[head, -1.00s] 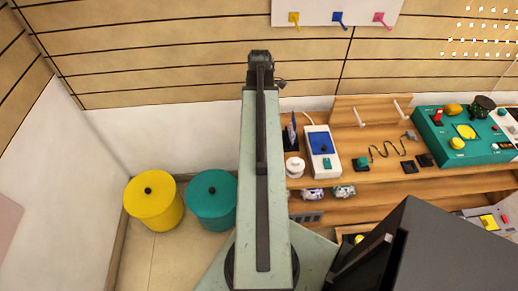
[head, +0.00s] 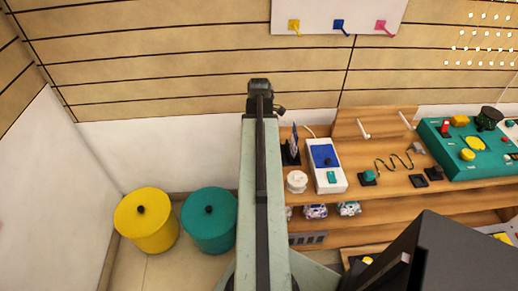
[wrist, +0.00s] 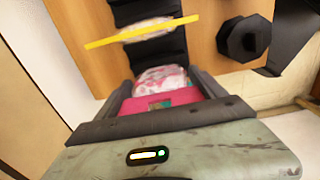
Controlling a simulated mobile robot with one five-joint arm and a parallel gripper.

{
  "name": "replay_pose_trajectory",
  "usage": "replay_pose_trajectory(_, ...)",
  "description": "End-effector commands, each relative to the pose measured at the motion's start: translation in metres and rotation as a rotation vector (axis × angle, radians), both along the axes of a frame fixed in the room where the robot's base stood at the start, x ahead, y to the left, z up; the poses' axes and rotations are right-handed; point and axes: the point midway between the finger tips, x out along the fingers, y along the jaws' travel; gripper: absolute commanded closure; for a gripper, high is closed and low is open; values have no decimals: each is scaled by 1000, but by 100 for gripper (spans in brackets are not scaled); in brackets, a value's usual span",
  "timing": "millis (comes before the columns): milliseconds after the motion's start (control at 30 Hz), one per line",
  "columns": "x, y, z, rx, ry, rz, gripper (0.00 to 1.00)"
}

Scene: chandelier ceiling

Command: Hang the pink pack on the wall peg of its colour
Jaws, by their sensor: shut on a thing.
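The pink pack (wrist: 183,97) is between the fingers of my gripper (wrist: 162,88) in the wrist view, with its pink header nearest the palm and its clear, patterned bag beyond. My gripper is shut on it. In the head view the pink peg (head: 384,28) sticks out of a white board (head: 362,12) on the wall, right of the blue peg (head: 342,27) and the yellow peg (head: 295,26). I cannot make out the gripper or the pack in the head view.
A wooden bench (head: 400,198) with a blue-and-white device (head: 325,165) and a teal console (head: 450,155) stands at right. Yellow (head: 147,222) and teal (head: 209,220) bins stand at lower left. A yellow-edged pack (wrist: 140,32) lies beyond my gripper.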

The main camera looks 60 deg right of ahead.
Motion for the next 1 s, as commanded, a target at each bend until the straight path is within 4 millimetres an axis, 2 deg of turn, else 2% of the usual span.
replay_pose_trajectory(33, 0, 0, -19, 0, 0, 0, 62)
replay_pose_trajectory(67, 0, 0, -22, 0, 0, 1, 62)
replay_pose_trajectory(300, 1, 0, -17, 0, 0, 1, 62)
replay_pose_trajectory(500, 1, 0, -24, 0, 0, 1, 62)
replay_pose_trajectory(533, 1, 0, -22, 0, 0, 1, 12)
replay_pose_trajectory(567, 1, 0, -22, 0, 0, 1, 4)
replay_pose_trajectory(600, 1, 0, -22, 0, 0, 1, 0)
replay_pose_trajectory(867, 0, 0, -19, 0, 0, 1, 0)
replay_pose_trajectory(1000, 0, 0, -5, 0, 0, 1, 0)
